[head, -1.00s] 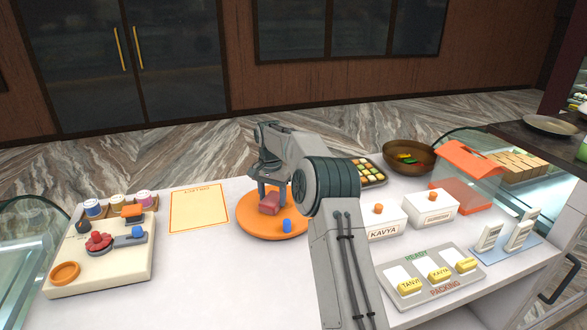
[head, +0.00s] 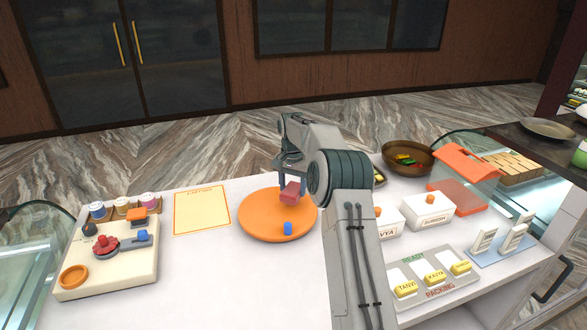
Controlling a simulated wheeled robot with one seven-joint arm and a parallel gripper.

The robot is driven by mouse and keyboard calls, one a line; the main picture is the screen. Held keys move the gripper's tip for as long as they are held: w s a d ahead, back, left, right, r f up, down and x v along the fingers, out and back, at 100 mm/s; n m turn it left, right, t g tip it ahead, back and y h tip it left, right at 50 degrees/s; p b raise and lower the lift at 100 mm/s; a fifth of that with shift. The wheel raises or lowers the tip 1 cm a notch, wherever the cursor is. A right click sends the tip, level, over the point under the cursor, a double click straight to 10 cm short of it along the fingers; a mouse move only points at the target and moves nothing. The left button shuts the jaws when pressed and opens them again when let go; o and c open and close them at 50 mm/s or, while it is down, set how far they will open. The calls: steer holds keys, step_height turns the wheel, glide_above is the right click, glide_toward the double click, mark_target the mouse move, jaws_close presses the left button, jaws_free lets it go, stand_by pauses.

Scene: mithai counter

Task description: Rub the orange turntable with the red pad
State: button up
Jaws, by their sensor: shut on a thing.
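The orange turntable (head: 258,217) is a round disc lying on the white counter in the middle of the head view. A blue knob (head: 287,228) stands near its front edge. My gripper (head: 289,184) is shut on the red pad (head: 290,192) and holds it at the right part of the turntable. The pad looks tilted. I cannot tell whether its underside touches the disc. My arm hides the counter just right of the turntable.
A cream board (head: 110,262) with knobs is at left, near several small jars (head: 121,208). A yellow paper sheet (head: 201,210) lies left of the turntable. White boxes (head: 427,210), a packing tray (head: 433,272) and a dark bowl (head: 406,158) are at right.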

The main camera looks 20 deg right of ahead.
steer(key=shift+r+p, duration=1.7)
steer(key=shift+r, duration=0.65)
